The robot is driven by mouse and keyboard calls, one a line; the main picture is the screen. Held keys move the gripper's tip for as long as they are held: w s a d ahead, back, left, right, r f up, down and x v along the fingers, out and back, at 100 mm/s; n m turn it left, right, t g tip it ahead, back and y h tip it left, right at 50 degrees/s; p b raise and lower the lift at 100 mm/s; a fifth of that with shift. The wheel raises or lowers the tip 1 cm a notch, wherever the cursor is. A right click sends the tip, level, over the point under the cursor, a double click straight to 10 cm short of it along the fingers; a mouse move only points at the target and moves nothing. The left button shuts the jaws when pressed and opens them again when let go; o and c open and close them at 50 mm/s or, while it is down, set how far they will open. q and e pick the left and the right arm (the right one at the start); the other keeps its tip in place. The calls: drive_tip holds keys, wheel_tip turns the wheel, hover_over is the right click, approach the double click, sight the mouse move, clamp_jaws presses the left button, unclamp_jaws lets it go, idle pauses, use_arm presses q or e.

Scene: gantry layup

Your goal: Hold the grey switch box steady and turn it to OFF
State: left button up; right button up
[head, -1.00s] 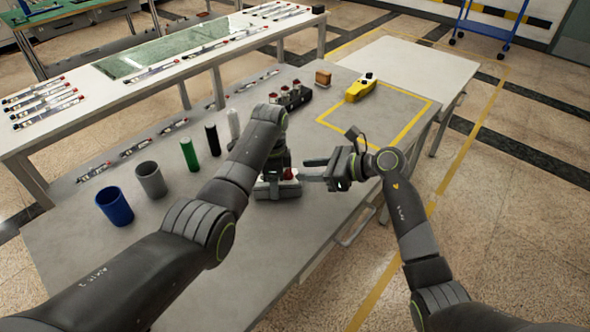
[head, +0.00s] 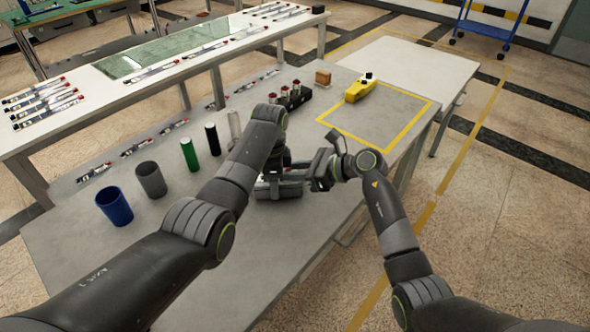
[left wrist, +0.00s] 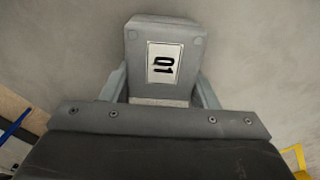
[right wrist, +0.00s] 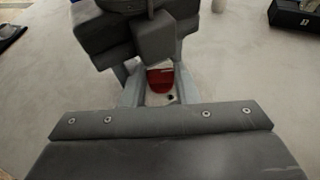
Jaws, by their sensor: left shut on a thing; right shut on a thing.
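The grey switch box (head: 278,190) is on the near part of the grey table, partly hidden by my arms in the head view. In the left wrist view the box (left wrist: 185,32) shows a white label reading "Q1". My left gripper (left wrist: 163,90) is shut on it, one finger along each side. My right gripper (right wrist: 160,84) is shut on the red switch knob (right wrist: 160,76), with a finger on each side of it. The knob sits over a pale face with a small dark mark. I cannot read whether it points to ON or OFF.
A blue cup (head: 114,205), a grey cup (head: 151,179) and several upright cylinders stand left of my left arm. A black block with red-topped parts (head: 291,97), a brown block (head: 323,77) and a yellow device (head: 360,90) are farther back. The yellow-outlined square is mostly clear.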

drive_tip(key=shift+w+d+n+g+y, duration=0.1)
drive_tip(key=shift+w+n+g+y, duration=0.05)
drive_tip(key=shift+n+g, duration=0.75)
drive_tip(key=shift+w+n+g+y, duration=0.2)
drive_tip(key=shift+n+g, duration=0.55)
drive_tip(key=shift+g, duration=0.3)
drive_tip(key=shift+w+d+n+g+y, duration=0.1)
drive_tip(key=shift+n+g+y, duration=0.05)
drive_tip(key=shift+n+g, duration=0.75)
drive_tip(key=o, duration=0.7)
drive_tip(key=v, duration=1.2)
drive_tip(key=shift+w+f, duration=0.1)
drive_tip(key=shift+w, duration=0.05)
use_arm(q)
drive_tip(key=o, duration=1.2)
drive_tip(key=shift+o, duration=0.2)
